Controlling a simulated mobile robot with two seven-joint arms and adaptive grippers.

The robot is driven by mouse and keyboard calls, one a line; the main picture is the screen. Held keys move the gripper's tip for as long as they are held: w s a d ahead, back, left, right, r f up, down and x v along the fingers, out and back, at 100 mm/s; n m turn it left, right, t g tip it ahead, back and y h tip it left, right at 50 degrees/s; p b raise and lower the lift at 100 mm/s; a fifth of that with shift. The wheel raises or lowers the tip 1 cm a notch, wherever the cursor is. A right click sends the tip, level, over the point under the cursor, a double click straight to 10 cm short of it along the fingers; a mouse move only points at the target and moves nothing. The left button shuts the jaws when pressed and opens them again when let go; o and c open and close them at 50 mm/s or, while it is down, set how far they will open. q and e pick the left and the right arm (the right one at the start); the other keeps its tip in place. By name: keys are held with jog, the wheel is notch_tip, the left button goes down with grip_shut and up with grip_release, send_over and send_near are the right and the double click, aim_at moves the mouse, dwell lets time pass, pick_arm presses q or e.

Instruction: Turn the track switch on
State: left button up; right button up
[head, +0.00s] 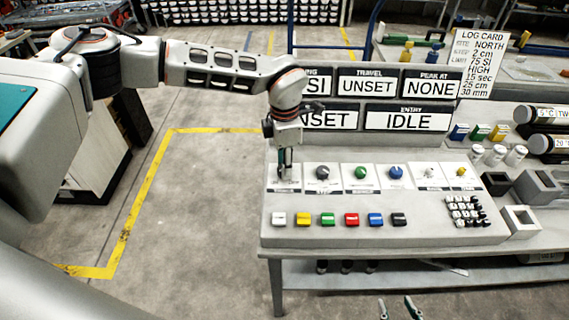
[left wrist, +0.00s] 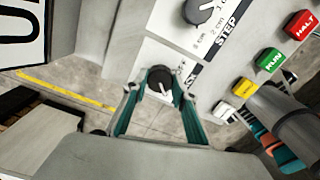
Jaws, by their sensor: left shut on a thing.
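The track switch is a round dark knob (left wrist: 160,78) with a pale pointer, on a white plate whose partly covered label ends in "CK" in the left wrist view. My left gripper (left wrist: 159,98) has its green-lined fingers on either side of this knob and is shut on it. In the head view my left gripper (head: 285,160) points down at the leftmost control of the console (head: 300,232), and hides the knob there. My right gripper (head: 398,308) shows only its fingertips at the bottom edge, apart and empty.
A STEP dial (left wrist: 204,8) sits beside the track switch. Green (head: 360,172) and blue (head: 396,172) knobs stand farther right. A row of coloured buttons (head: 327,219) lies in front, with a keypad (head: 466,211) at right. Display signs (head: 407,117) stand behind; one reads IDLE.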

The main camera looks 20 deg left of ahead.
pick_arm(q)
jog(key=shift+w+r, duration=0.1)
jog(key=o, duration=1.1)
notch_tip(320, 180, up, 12)
